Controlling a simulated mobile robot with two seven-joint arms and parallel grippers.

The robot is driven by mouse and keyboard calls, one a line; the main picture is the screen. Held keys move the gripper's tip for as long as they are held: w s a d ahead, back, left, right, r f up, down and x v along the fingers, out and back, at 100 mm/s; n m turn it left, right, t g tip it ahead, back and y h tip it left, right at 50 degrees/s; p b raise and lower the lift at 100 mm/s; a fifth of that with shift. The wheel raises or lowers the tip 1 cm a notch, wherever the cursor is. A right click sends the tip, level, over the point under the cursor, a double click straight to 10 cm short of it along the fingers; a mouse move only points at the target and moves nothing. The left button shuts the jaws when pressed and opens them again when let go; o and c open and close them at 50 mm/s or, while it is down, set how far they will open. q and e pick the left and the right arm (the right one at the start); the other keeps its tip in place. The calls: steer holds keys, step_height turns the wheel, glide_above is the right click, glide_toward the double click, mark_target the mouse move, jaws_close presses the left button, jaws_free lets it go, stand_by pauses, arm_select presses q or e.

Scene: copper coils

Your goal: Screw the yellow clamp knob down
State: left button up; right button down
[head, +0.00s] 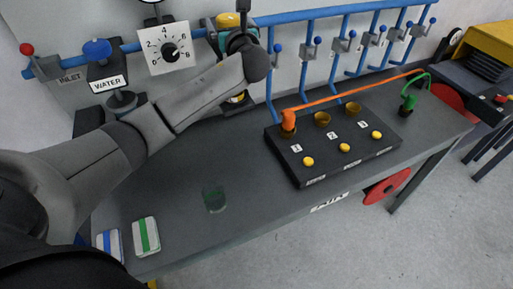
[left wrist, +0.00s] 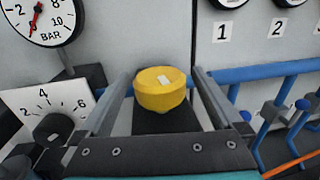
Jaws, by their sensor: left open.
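The yellow clamp knob (head: 228,19) is at the back wall, right of the numbered dial. In the left wrist view the knob (left wrist: 160,92) is a rounded yellow cap with a pale mark on top, above a dark block. My left gripper (head: 241,40) is at the knob in the head view, partly hidden by its own wrist. In the left wrist view my left gripper (left wrist: 161,75) is open, with one finger on each side of the knob. I cannot tell whether either finger touches it. My right gripper is in neither view.
A numbered dial (head: 168,50) and a blue WATER valve (head: 97,48) are left of the knob. Blue pipes (head: 312,45) run right. A black box (head: 325,153) with yellow buttons and an orange hose (head: 350,89) stands on the bench.

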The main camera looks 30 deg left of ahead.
arm_select(q)
steer(key=n+g+y+b, duration=0.2)
steer(key=shift+f+b, duration=0.2)
steer(key=shift+b, duration=0.15)
steer(key=p+v, duration=0.1)
steer(key=v, duration=1.4)
steer(key=s+d+f+n+g+h, duration=0.1)
steer(key=s+f+n+h, duration=0.2)
steer(key=f, duration=0.7)
steer(key=s+d+f+n+g+h, duration=0.1)
steer(key=s+d+f+n+h, duration=0.1)
steer(key=f, duration=0.8)
steer(key=shift+s+d+f+n+g+h, duration=0.25)
steer(key=shift+s+f+n+g+h, duration=0.15)
steer(key=shift+n+h, duration=0.5)
